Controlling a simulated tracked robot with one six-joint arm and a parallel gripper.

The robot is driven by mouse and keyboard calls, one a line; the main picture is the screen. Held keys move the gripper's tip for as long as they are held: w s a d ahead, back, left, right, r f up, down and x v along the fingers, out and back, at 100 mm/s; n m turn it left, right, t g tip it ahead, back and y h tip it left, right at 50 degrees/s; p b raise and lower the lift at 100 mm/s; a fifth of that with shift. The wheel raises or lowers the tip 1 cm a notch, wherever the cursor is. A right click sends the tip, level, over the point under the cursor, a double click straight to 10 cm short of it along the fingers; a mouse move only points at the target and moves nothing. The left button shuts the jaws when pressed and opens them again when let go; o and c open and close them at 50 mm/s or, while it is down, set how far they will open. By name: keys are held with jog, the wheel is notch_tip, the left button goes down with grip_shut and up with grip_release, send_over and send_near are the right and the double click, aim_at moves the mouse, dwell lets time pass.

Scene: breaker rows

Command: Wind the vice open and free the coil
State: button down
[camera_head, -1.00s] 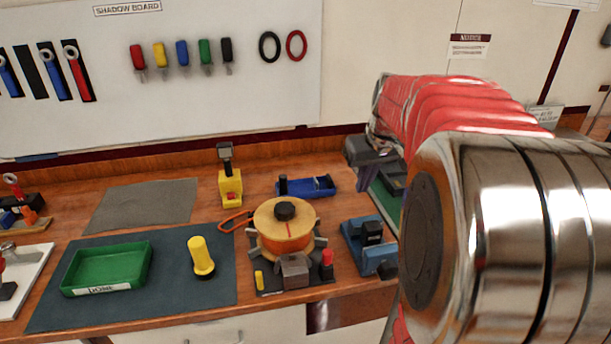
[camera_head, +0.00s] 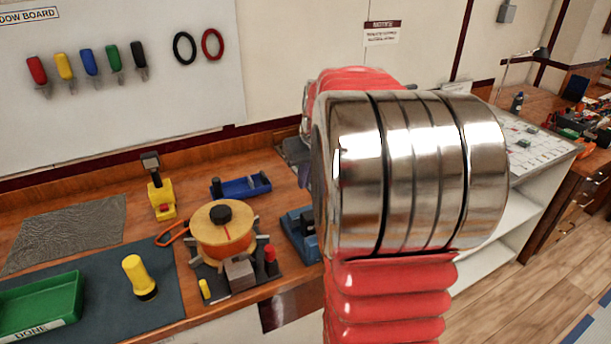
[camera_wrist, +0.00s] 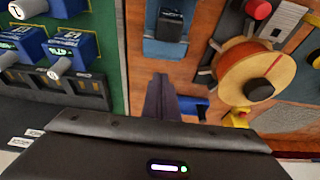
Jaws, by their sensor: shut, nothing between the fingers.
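An orange coil (camera_head: 215,247) with a tan top and a black knob sits on a dark base with grey blocks around it, which look like the vice's jaws (camera_head: 239,273). A red-topped post stands at the base's right. The coil (camera_wrist: 240,78) also shows at the right of the wrist view. My gripper (camera_wrist: 159,82) shows there as dark fingers, shut and empty, pointing up the picture, left of the coil and apart from it. I cannot see the vice's winding handle clearly.
A blue block-like device (camera_head: 300,238) stands right of the coil. A yellow torch-like object (camera_head: 138,278) and a green tray (camera_head: 40,305) lie on the dark mat at left. Blue switches (camera_wrist: 72,48) are on a green panel.

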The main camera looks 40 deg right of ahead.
aim_at(309, 210)
jog(key=x, duration=0.6)
jog(key=shift+f, duration=0.25)
jog(key=shift+s+a, duration=0.25)
jog(key=shift+s, duration=0.7)
jog(key=shift+s+a, duration=0.25)
jog(key=shift+s, duration=0.7)
jog(key=shift+s+a+r, duration=0.1)
jog(key=shift+s+a, duration=0.15)
jog(key=shift+s, duration=0.65)
jog(key=shift+w+d, duration=0.25)
jog(key=shift+w, duration=0.65)
jog(key=shift+w+d, duration=0.25)
jog(key=shift+w, duration=0.65)
jog(key=shift+w+d+r, duration=0.1)
jog(key=shift+w+r, duration=0.05)
jog(key=shift+w, duration=0.05)
jog(key=v, duration=0.9)
jog(key=shift+s+r, duration=0.25)
